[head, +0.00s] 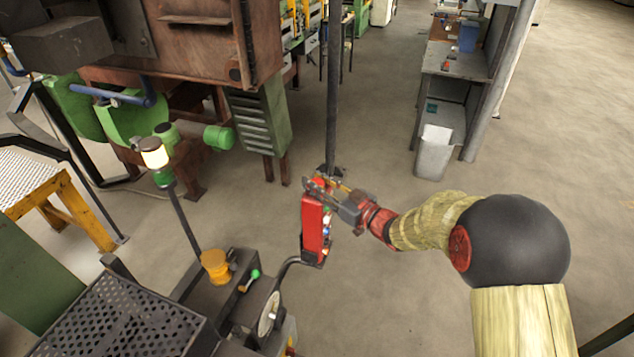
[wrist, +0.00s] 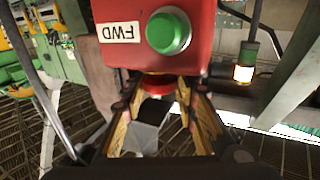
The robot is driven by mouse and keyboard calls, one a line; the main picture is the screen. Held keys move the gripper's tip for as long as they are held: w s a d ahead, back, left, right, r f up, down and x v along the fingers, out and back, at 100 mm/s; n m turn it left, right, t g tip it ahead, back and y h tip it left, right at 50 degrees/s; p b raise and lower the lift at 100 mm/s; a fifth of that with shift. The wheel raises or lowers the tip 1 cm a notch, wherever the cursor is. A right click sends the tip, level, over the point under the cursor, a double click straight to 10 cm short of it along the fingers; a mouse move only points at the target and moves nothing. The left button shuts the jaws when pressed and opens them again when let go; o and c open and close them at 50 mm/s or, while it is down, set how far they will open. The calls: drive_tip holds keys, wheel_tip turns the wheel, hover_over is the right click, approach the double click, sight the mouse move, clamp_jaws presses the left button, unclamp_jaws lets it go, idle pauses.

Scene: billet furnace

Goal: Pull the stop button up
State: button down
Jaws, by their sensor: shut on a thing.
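The red control box (head: 315,228) hangs beside a dark pole near the middle of the head view. My gripper (head: 322,187) is at the box's upper end. In the wrist view, the box (wrist: 90,45) fills the top, with a white FWD label and a green button (wrist: 169,31). The red stop button (wrist: 157,84) shows partly below the box's edge. My gripper (wrist: 160,92) has its two yellow fingers shut on the stop button, one on each side.
A dark vertical pole (head: 333,95) rises right behind the box. A bent pipe (head: 288,265) runs from the box to a machine with a gauge (head: 268,314). A lamp post (head: 185,215) stands left. The floor to the right is open.

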drive_tip(key=shift+r, duration=0.75)
drive_tip(key=c, duration=1.4)
unclamp_jaws()
drive_tip(key=shift+d+f, duration=0.1)
drive_tip(key=shift+d, duration=0.05)
drive_tip(key=v, duration=1.1)
drive_tip(key=shift+s+d, duration=0.2)
drive_tip(key=shift+s, duration=0.2)
